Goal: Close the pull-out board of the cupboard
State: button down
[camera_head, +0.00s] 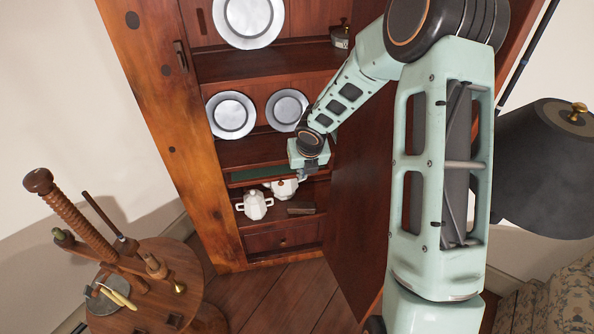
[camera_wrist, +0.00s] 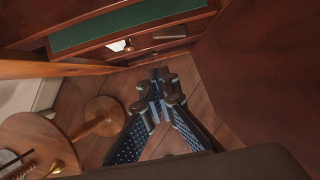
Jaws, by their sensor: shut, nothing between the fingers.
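The cupboard (camera_head: 165,110) stands open ahead of me. Its pull-out board shows as a green-topped strip (camera_head: 249,174) below the plate shelf in the head view. In the wrist view the board's green surface (camera_wrist: 130,24) with its wooden rim crosses the top, and it looks at least partly pulled out. My gripper (camera_head: 305,175) is at the right end of the board in the head view and hides that part. In the wrist view my gripper (camera_wrist: 160,84) is shut and empty, with floor behind its fingertips. I see no contact with the board.
White lidded pots (camera_head: 255,205) and a dark box (camera_head: 301,208) sit below the board. A round wooden table (camera_head: 160,275) is at left, a dark lamp shade (camera_head: 550,165) at right.

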jog(key=w+f+b, duration=0.2)
jog(key=w+f, duration=0.5)
jog(key=f, duration=0.2)
jog(key=shift+w+f, duration=0.15)
jog(key=shift+w, duration=0.05)
dwell(0.4)
